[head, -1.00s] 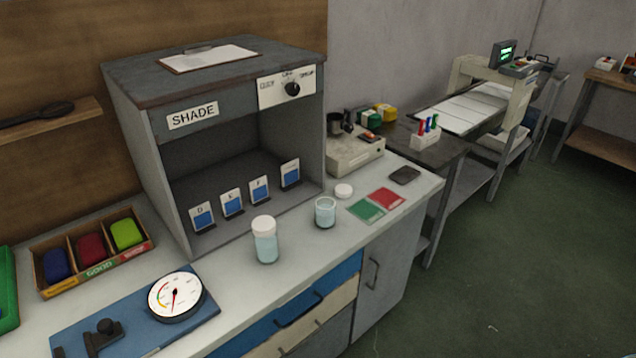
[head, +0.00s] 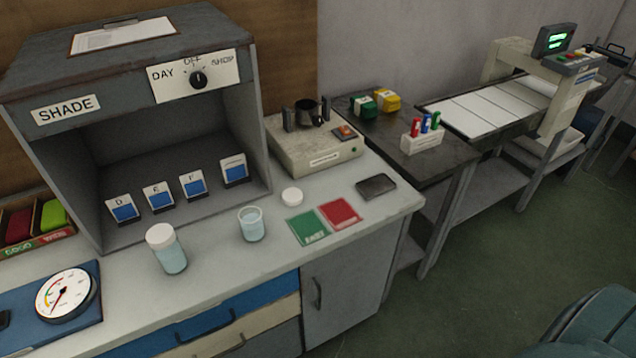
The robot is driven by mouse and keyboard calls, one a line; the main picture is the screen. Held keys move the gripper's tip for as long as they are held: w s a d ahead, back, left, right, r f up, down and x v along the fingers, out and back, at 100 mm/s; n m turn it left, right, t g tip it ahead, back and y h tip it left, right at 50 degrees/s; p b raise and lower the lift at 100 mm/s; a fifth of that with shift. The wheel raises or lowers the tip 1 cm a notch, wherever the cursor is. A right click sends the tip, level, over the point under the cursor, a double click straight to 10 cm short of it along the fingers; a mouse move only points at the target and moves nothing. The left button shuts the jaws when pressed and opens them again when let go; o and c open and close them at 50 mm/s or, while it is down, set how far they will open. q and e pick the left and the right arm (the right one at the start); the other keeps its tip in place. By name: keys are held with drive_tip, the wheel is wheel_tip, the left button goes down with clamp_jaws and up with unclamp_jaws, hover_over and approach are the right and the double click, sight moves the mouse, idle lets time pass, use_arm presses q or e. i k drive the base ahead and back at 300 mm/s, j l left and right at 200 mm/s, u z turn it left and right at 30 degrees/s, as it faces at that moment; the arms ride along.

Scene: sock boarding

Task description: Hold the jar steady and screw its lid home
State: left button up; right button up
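Two jars of pale blue liquid stand upright on the light counter in the head view. The left, taller jar (head: 169,251) has a white lid (head: 160,234) on its top; I cannot tell how tightly it sits. The shorter jar (head: 251,224) is open at the top. A loose white lid (head: 292,196) lies flat on the counter behind and to the right of the open jar, apart from it. Neither of my grippers shows in the view.
A grey SHADE box (head: 130,110) with several blue cards stands behind the jars. A dial gauge (head: 67,294) is at the left. Green (head: 307,228) and red (head: 340,213) cards, a dark flat item (head: 376,186) and a beige device (head: 314,146) are at the right. Counter in front of the jars is clear.

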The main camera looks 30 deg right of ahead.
sight(252, 221)
drive_tip(key=l, duration=1.45)
